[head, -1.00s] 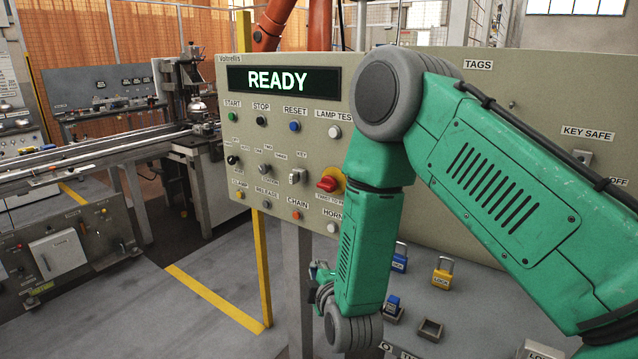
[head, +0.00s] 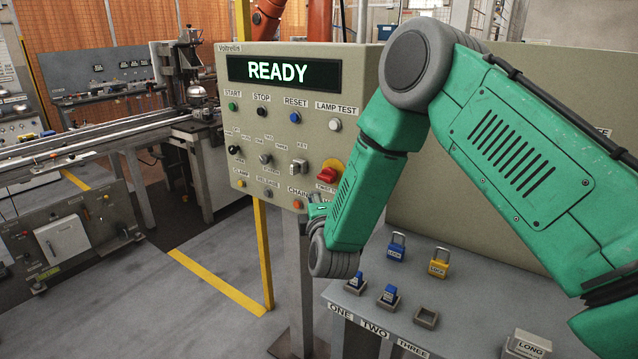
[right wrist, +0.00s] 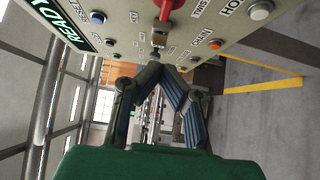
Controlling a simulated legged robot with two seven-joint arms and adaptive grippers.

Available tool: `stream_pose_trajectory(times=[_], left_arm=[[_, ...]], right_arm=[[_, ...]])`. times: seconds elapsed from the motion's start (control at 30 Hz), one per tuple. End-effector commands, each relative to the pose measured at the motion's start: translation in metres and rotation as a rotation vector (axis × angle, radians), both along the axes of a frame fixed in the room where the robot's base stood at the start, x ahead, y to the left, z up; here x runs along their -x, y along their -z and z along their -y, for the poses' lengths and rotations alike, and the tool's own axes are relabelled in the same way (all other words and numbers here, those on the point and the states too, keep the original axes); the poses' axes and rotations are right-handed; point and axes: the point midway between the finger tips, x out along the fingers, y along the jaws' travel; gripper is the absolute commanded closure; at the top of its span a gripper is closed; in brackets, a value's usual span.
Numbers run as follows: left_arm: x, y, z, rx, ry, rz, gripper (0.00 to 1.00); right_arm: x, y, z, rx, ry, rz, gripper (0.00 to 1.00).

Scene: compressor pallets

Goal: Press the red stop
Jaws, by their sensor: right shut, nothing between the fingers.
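The red stop (head: 327,177) is a red mushroom knob on a yellow surround, low on the right of the beige control panel (head: 345,100). It also shows at the top edge of the right wrist view (right wrist: 168,6), partly cut off. My right gripper (head: 318,206) is just below the red stop in the head view, mostly hidden by my wrist. In the right wrist view its fingers (right wrist: 166,70) are shut and empty, with their tips apart from the red stop. The separate button labelled STOP (head: 262,112) is black. My left gripper is not in view.
A metal key switch (right wrist: 158,38) lies near the red stop. The display (head: 284,74) reads READY. Below right, a grey bench (head: 460,318) bears a blue padlock (head: 397,250), a yellow padlock (head: 438,266) and small holders. A yellow post (head: 262,245) stands below the panel.

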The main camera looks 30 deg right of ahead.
Motion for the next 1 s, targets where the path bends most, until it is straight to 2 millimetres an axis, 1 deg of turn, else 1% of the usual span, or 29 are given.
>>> stream_pose_trajectory(times=[0.03,0.1,0.23,0.33,0.5,1.0], left_arm=[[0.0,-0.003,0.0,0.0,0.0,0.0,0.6],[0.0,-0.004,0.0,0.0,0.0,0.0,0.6],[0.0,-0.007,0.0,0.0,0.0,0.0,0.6],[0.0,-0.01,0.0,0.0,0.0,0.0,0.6],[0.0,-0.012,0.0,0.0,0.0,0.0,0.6],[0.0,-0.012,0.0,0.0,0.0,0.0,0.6]], right_arm=[[-0.011,-0.001,0.006,-0.003,0.004,0.002,1.0],[-0.025,-0.001,0.012,-0.002,0.004,0.003,1.0],[-0.047,-0.001,0.023,-0.001,0.004,0.002,1.0],[-0.051,-0.001,0.039,-0.001,0.005,0.0,1.0],[-0.057,-0.001,0.052,-0.001,0.002,0.0,1.0],[-0.06,0.0,0.057,0.004,-0.002,-0.002,1.0]])
